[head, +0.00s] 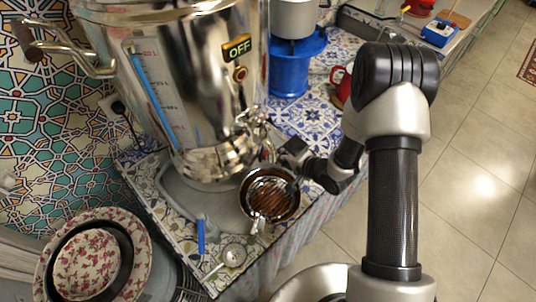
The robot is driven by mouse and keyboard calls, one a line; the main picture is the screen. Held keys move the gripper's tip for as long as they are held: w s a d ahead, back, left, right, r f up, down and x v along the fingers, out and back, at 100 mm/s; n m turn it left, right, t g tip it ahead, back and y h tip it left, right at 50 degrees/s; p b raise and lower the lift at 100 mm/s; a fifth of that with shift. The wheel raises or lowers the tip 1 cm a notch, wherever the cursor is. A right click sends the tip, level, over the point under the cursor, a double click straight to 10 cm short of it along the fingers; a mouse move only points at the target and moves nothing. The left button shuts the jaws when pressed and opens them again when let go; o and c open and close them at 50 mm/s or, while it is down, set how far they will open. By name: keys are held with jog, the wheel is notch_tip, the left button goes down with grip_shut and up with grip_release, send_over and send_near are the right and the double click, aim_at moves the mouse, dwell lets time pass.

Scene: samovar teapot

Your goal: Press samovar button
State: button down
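The samovar (195,85) is a large shiny metal urn in the upper left of the head view. Its small display (237,47) reads OFF. The round button (240,73), reddish with a brass-coloured rim, is just below the display on the samovar's front. Nothing covers it. My gripper (290,165) is dark and small in the view, low and to the right of the samovar, beside the tap and a pot with a strainer. It is well below the button and apart from it. Its fingers are hard to make out, so I cannot tell whether they are open or shut.
A pot with a strainer (270,200) is under the tap. A blue-handled tool (201,236) and a small strainer (233,255) lie in front. Floral bowls (88,262) are at lower left. A blue stand (290,68) and red cup (342,85) are behind. Open floor (450,200) lies right.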

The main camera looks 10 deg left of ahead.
jog(key=shift+a, duration=0.15)
dwell(0.4)
jog(key=shift+d, duration=0.6)
jog(key=shift+s+d+p, duration=0.15)
jog(key=shift+d+p, duration=0.25)
jog(key=shift+d, duration=1.1)
jog(key=shift+s+d+p, duration=0.15)
jog(key=shift+d+p, duration=0.25)
jog(key=shift+d, duration=1.1)
